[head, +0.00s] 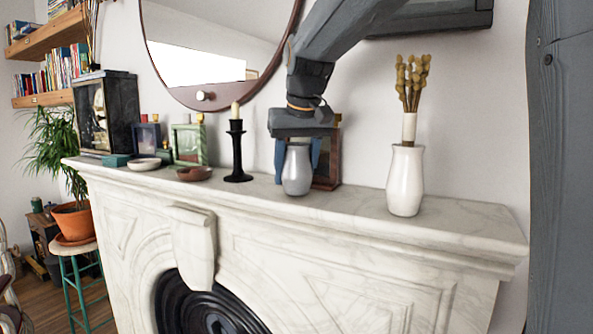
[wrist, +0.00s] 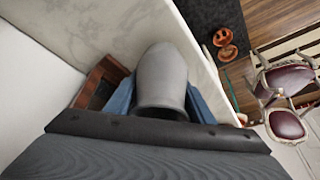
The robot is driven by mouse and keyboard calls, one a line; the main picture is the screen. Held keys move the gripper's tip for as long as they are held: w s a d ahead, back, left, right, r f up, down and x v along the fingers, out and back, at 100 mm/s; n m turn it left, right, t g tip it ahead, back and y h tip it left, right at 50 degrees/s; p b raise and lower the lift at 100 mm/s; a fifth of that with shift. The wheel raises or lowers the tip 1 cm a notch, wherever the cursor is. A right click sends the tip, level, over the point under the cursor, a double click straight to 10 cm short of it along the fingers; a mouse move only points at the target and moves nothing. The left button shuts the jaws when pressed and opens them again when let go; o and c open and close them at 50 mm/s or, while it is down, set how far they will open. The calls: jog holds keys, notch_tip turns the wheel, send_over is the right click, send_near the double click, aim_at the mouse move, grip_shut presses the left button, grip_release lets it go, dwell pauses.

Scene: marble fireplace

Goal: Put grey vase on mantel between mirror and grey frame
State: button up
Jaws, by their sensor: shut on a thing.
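The grey vase (head: 297,170) is upright at the mantel (head: 270,198), in front of a brown frame (head: 328,165). My gripper (head: 297,155) comes from above with its blue fingers on both sides of the vase, shut on it. In the wrist view the vase (wrist: 163,75) sits between the blue fingers. Whether its base touches the marble I cannot tell. The round mirror (head: 222,50) is on the wall, up and to the left of the gripper. A green-grey frame (head: 188,144) stands further left on the mantel.
A black candlestick (head: 237,155) stands left of the vase. A white vase with dried stems (head: 405,180) stands to the right. Small bowls (head: 194,174) and a dark box (head: 107,112) fill the left end. The mantel's right end is bare.

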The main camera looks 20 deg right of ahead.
aim_at(300, 148)
jog(key=shift+f, duration=0.35)
jog(key=shift+f, duration=0.1)
jog(key=o, duration=1.4)
jog(key=b+v, duration=0.1)
jog(key=v, duration=1)
jog(key=shift+s+r+b, duration=0.1)
jog(key=shift+r+b, duration=0.15)
jog(key=shift+b, duration=0.15)
jog(key=shift+s+r, duration=0.15)
jog(key=shift+r, duration=0.15)
